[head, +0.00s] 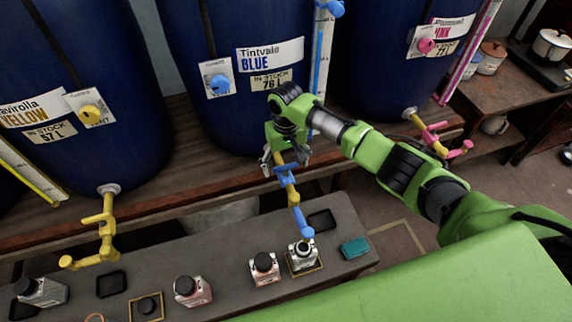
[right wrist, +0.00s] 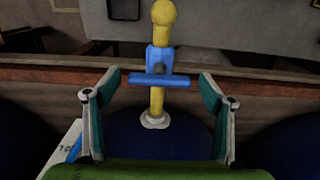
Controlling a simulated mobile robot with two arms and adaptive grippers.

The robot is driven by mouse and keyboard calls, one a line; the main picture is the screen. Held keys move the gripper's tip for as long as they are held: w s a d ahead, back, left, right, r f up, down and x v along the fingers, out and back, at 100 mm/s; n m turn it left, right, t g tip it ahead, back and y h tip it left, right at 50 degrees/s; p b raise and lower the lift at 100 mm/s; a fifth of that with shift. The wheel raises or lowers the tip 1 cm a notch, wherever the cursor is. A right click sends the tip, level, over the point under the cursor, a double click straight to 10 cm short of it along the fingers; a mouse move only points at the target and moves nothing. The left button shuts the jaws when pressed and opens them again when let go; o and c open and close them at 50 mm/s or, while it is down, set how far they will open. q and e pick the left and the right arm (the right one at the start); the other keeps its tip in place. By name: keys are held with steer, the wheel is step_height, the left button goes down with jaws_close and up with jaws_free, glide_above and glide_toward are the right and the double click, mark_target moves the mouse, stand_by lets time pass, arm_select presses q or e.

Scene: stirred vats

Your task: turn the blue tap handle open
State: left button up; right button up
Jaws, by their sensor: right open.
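The blue tap sticks out from the foot of the blue vat (head: 205,100), with a yellow pipe and a blue spout (head: 298,218) that bends down. Its blue handle (head: 285,168) is a short bar, partly hidden by my gripper in the head view. In the right wrist view the blue handle (right wrist: 162,80) lies crosswise over the yellow pipe. My right gripper (head: 285,160) is open over the tap. In the right wrist view its two fingers (right wrist: 160,98) stand one on each side of the handle, with gaps at both ends. My left gripper is not in view.
An uncapped bottle (head: 302,258) stands under the blue spout on the grey bench (head: 232,238). Several capped bottles and dark pads are also on it. The yellow tap (head: 106,230) is to the left. A pink tap (head: 436,140) is to the right, close behind my right arm.

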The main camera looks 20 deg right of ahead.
steer(key=shift+f, duration=0.45)
steer(key=shift+c, duration=0.4)
steer(key=c, duration=1)
steer(key=shift+c, duration=0.2)
